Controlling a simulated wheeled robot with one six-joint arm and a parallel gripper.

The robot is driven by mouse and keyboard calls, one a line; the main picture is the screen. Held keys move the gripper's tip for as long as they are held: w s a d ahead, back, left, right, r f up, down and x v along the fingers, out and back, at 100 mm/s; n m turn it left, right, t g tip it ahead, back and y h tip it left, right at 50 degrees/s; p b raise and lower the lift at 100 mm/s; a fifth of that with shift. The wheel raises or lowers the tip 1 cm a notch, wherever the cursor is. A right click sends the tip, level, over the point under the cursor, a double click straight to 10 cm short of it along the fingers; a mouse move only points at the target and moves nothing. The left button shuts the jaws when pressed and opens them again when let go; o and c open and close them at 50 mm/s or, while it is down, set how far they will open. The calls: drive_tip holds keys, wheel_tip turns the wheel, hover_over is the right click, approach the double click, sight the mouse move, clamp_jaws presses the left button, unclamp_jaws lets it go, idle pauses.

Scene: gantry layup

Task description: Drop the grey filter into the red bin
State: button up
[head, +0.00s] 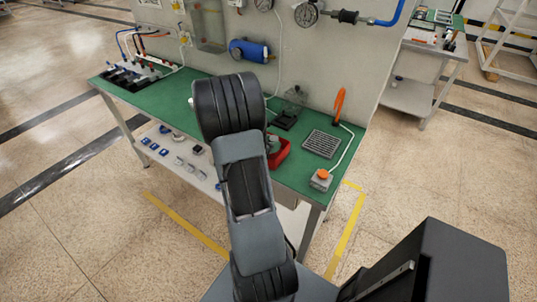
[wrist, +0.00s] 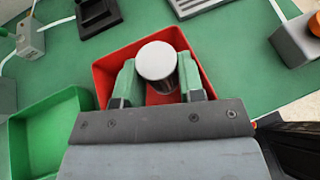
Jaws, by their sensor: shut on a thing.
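The red bin (head: 281,152) stands on the green bench top, partly hidden behind my arm in the head view. In the wrist view the red bin (wrist: 108,78) lies around and below the fingers. My gripper (wrist: 160,82) is shut on the grey filter (wrist: 157,62), a short cylinder with a pale round top. The filter is over the bin's opening; its height above the bin floor is hard to tell. In the head view my arm hides the filter and most of the gripper.
A green bin (wrist: 50,135) stands left of the red bin in the wrist view. A dark grille tray (head: 321,143) and a grey box with an orange button (head: 321,178) lie to the right on the bench. An upright panel (head: 330,60) stands behind.

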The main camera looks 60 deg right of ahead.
drive_tip(key=o, duration=1)
drive_tip(key=shift+a, duration=0.1)
drive_tip(key=v, duration=1.3)
drive_tip(key=shift+a, duration=0.3)
drive_tip(key=shift+w+r, duration=0.1)
drive_tip(key=shift+r, duration=0.05)
